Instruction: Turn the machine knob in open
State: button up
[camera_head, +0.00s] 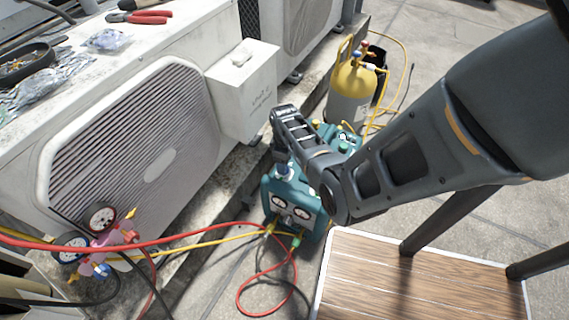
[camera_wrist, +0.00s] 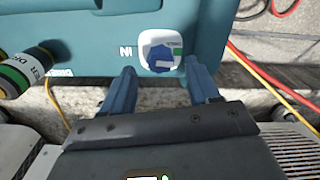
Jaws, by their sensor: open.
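The teal machine (camera_head: 308,222) stands on the ground in the middle of the head view, with two round gauges on its front. In the wrist view its teal panel (camera_wrist: 90,28) fills the top. The blue knob (camera_wrist: 160,57) sits there on a white dial plate beside the letters "IN", with a green patch at the plate's right. My gripper (camera_wrist: 161,67) is open, one finger on each side of the knob. Whether the fingers touch the knob I cannot tell. In the head view my arm covers part of the machine, and the knob cannot be made out.
A dark cylinder with a label (camera_wrist: 28,72) sticks out left of the knob. Red and yellow hoses (camera_head: 265,285) run from a gauge manifold (camera_head: 98,240) to the machine. A condenser (camera_head: 140,150) is at left, a yellow-topped tank (camera_head: 352,85) behind, a wooden surface (camera_head: 420,285) at front right.

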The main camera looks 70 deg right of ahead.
notch_tip(320, 180, up, 5)
jog(key=shift+r+p, duration=0.1)
jog(key=shift+p, duration=0.6)
